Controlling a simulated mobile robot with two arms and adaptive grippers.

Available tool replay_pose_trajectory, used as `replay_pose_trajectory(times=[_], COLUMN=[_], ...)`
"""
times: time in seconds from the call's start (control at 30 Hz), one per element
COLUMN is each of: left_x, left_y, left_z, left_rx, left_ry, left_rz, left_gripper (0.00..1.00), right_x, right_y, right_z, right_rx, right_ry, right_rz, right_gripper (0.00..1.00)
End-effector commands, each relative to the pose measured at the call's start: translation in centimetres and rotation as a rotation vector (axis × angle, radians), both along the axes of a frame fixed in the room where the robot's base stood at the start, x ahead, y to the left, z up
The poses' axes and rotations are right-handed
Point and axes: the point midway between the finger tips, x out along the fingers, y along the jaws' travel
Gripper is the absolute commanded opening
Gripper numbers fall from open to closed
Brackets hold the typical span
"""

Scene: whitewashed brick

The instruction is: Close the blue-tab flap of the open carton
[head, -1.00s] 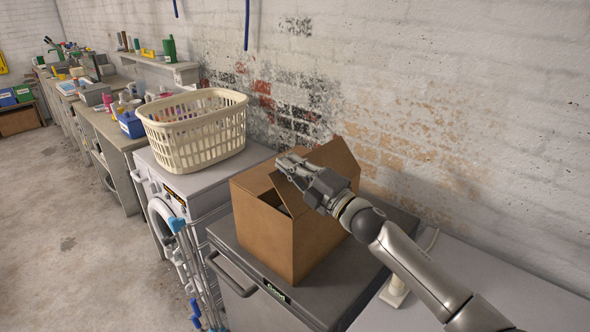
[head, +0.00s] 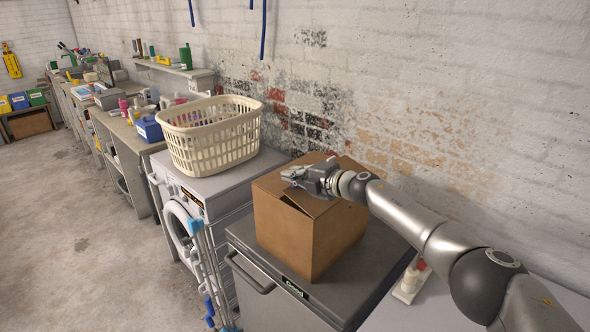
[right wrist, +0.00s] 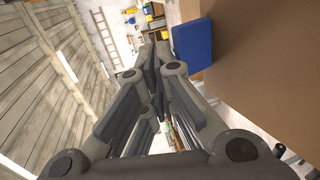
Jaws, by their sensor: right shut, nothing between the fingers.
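The brown carton (head: 285,233) stands on a dark grey appliance top. My right gripper (head: 290,174) is shut and empty, lying over the carton's top. In the right wrist view the shut fingers (right wrist: 155,50) are beside a brown cardboard face (right wrist: 255,70) that carries a blue tab (right wrist: 193,43). Whether the fingers touch the cardboard I cannot tell. The gripper hides part of the flaps in the head view. My left gripper is not in view.
A cream laundry basket (head: 212,145) sits on the washing machine (head: 182,225) left of the carton. A brick wall (head: 440,110) runs close behind. Blue-ended poles (head: 208,270) lean at the front.

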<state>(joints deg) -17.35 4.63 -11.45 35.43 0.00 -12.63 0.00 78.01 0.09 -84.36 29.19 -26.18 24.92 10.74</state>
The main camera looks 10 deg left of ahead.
Motion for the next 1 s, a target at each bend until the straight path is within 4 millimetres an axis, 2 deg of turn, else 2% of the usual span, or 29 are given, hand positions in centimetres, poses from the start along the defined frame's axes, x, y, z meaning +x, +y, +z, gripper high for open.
replay_pose_trajectory(times=[0.5,1.0], left_x=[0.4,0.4], left_y=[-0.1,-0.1], left_z=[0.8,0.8], left_rx=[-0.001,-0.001], left_ry=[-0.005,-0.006], left_rz=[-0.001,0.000], left_gripper=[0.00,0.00], right_x=[0.3,0.3], right_y=[0.2,0.2], right_z=[-1.6,-1.9], right_rx=[-0.115,-0.132], right_ry=[0.084,0.097], right_rz=[0.001,0.001], right_gripper=[0.00,0.00])
